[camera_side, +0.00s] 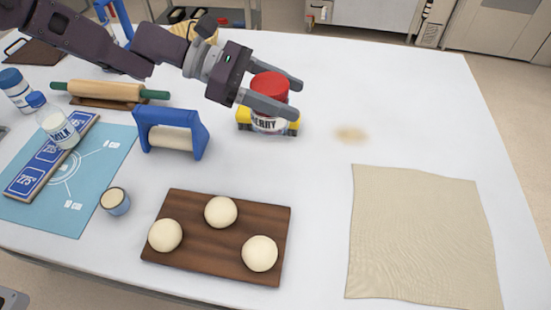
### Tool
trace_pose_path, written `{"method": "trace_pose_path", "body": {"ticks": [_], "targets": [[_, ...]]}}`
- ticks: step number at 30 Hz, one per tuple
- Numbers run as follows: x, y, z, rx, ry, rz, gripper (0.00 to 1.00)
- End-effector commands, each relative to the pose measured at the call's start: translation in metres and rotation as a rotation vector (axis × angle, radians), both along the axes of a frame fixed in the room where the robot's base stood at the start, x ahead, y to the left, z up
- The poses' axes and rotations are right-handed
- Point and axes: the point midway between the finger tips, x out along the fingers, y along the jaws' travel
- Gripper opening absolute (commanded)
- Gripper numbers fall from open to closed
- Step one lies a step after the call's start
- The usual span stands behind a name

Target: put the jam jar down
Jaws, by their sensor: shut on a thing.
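The jam jar (269,123) has a red lid and a pale label with "BERRY" readable on it. It stands upright near the middle of the table. My gripper (296,101) is shut on the jar, with one finger in front of it and one behind, around its upper part. The near finger hides part of the jar below the lid. I cannot tell whether the jar's base touches the table.
A yellow thing (293,128) shows on both sides of the jar, mostly hidden. A blue-framed roller (189,133) stands to the left. A dough board (212,264) lies in front, a beige cloth (420,235) at right. A tan smudge (351,134) marks otherwise clear table.

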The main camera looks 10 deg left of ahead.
Motion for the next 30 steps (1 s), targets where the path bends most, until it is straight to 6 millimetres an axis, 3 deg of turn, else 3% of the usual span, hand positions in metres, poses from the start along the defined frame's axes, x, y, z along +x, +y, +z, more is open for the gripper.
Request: {"method": "trace_pose_path", "body": {"ticks": [3, 6, 10, 20, 30], "targets": [[-0.016, -0.016, -0.002, 0.004, 0.002, -0.021, 0.00], [-0.020, -0.019, -0.022, 0.007, 0.006, -0.025, 0.00], [-0.019, -0.019, -0.052, 0.007, 0.005, -0.024, 0.00], [-0.019, -0.018, -0.099, 0.006, 0.003, -0.024, 0.00], [-0.018, -0.018, -0.104, 0.005, 0.001, -0.023, 0.00]]}}
